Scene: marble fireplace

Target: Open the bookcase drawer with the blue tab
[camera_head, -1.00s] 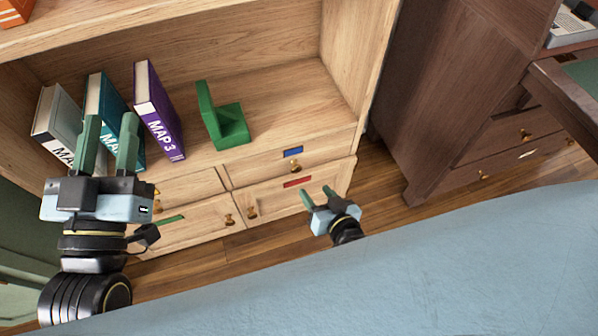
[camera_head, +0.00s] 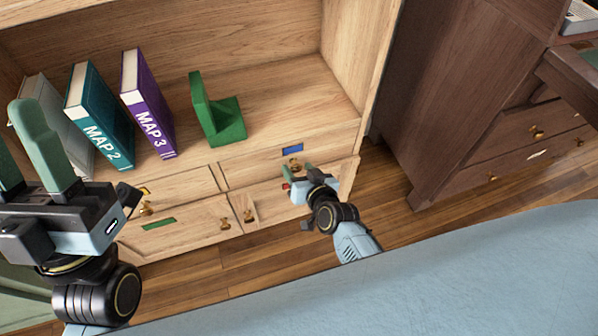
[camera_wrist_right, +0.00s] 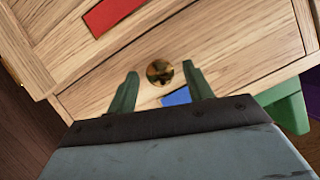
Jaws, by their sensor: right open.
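The bookcase drawer with the blue tab (camera_head: 238,172) is the upper right one of the small wooden drawers. It looks closed. Its blue tab (camera_head: 293,150) sits above its brass knob (camera_head: 295,164). My right gripper (camera_head: 297,174) is open at the front of this drawer. In the right wrist view the knob (camera_wrist_right: 160,72) shows between the two open fingers (camera_wrist_right: 158,88), with the blue tab (camera_wrist_right: 176,97) close by. Contact with the knob cannot be told. My left gripper (camera_head: 18,140) is open and empty at the left, in front of the books.
A red-tabbed drawer (camera_head: 270,202) lies below, partly hidden by my right gripper. A green-tabbed drawer (camera_head: 185,228) is at lower left. Books, including MAP 3 (camera_head: 148,105), and a green bookend (camera_head: 217,115) stand on the shelf above. A dark cabinet (camera_head: 440,95) stands right.

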